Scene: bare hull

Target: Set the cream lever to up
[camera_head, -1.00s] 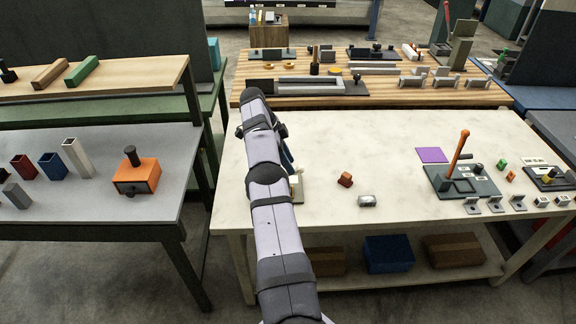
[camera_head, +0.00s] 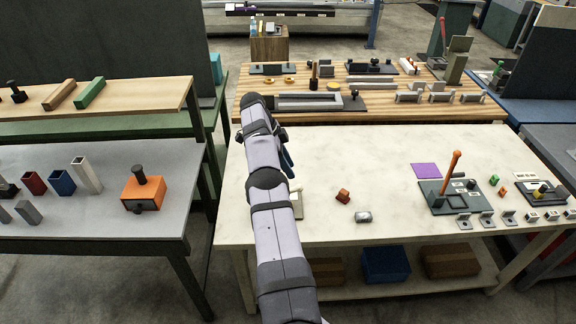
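A small cream piece (camera_head: 298,190) on a pale plate shows just right of my arm on the near edge of the cream-topped bench (camera_head: 390,165). It may be the cream lever, but my arm hides most of it, so its position cannot be read. My gripper (camera_head: 287,160) is mostly hidden behind my own arm. Only a dark part shows above the pale plate. I cannot tell whether it is open or shut, or whether it touches the cream piece.
An orange lever (camera_head: 451,169) stands on a dark base further right, near a purple sheet (camera_head: 426,171). The bench middle is clear. A grey table (camera_head: 100,220) stands left across a gap.

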